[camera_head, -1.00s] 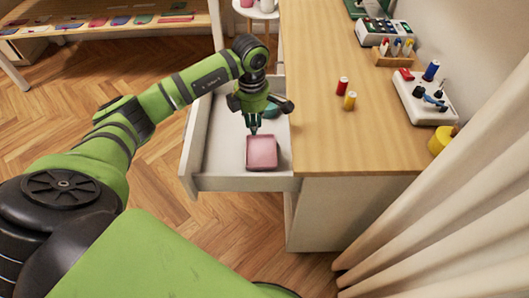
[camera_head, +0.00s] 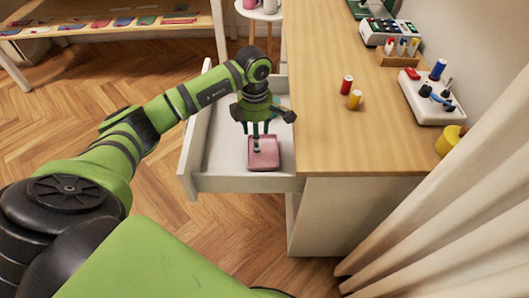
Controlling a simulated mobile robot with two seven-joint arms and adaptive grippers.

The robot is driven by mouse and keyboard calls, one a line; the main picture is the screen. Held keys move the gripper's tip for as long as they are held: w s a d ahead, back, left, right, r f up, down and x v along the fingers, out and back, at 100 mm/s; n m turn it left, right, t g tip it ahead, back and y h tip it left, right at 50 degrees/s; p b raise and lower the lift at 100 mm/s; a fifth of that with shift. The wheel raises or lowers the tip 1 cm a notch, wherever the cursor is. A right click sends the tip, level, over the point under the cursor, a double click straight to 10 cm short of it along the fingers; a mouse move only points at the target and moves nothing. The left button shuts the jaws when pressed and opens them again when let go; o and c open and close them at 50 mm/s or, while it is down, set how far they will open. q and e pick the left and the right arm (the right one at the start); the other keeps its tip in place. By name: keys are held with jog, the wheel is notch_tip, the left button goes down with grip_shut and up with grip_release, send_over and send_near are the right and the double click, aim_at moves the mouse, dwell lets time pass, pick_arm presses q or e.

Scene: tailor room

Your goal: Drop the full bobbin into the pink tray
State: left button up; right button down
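The pink tray (camera_head: 264,165) sits in the front part of the open white drawer. My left gripper (camera_head: 256,131) hangs just above the tray's back edge, pointing down, with its fingers spread apart. A small dark teal piece (camera_head: 256,147) shows below the fingers, over the back left of the tray. It may be the full bobbin, but it is too small to be sure, and I cannot tell whether it touches the tray. My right gripper is not in view.
The drawer's front wall (camera_head: 245,184) and left side wall (camera_head: 196,140) surround the tray. The wooden desk top (camera_head: 350,140) is at the right, with a red spool (camera_head: 347,85) and a yellow spool (camera_head: 355,99) standing on it. A white board with pegs (camera_head: 432,100) lies further right.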

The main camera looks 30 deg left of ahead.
pick_arm(q)
notch_tip(320, 180, up, 12)
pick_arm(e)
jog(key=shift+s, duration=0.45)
pick_arm(q)
jog(key=shift+s, duration=0.1)
dwell(0.3)
